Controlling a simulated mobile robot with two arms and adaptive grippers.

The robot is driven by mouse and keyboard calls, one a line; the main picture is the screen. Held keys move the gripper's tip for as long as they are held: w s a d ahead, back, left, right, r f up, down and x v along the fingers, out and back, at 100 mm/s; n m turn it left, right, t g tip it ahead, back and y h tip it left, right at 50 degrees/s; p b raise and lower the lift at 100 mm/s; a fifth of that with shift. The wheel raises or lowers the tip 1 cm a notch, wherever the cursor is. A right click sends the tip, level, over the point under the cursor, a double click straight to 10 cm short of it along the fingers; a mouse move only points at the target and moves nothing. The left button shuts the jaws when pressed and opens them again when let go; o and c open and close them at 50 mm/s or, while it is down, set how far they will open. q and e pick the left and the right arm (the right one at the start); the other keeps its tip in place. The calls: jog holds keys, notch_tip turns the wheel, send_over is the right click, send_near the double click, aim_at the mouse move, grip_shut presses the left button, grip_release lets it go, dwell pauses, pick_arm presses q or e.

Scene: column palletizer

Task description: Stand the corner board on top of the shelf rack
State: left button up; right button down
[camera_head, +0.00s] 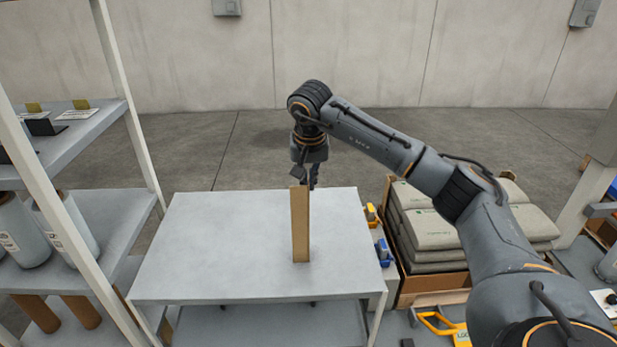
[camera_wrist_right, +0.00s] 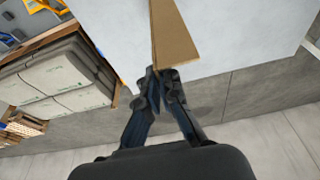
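The corner board (camera_head: 300,225) is a tall, narrow brown piece. It stands upright over the white top of the shelf rack (camera_head: 220,240), and its lower end appears to meet that surface. In the right wrist view the board (camera_wrist_right: 173,35) runs away from the fingers. My right gripper (camera_head: 308,180) is at the board's upper end, partly hidden behind it. In the right wrist view its fingertips (camera_wrist_right: 159,74) are close together at the board's edge and look shut on it. My left gripper is not in view.
Tall shelving (camera_head: 75,150) with grey cylinders stands at left. Stacked sacks (camera_head: 430,230) sit to the right of the rack, with yellow and blue tools (camera_head: 383,252) between. The rack top around the board is clear.

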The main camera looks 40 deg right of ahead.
jog(key=shift+s, duration=0.1)
jog(key=shift+f, duration=0.15)
jog(key=c, duration=1.5)
grip_release()
jog(key=b+v, duration=0.2)
jog(key=v, duration=1)
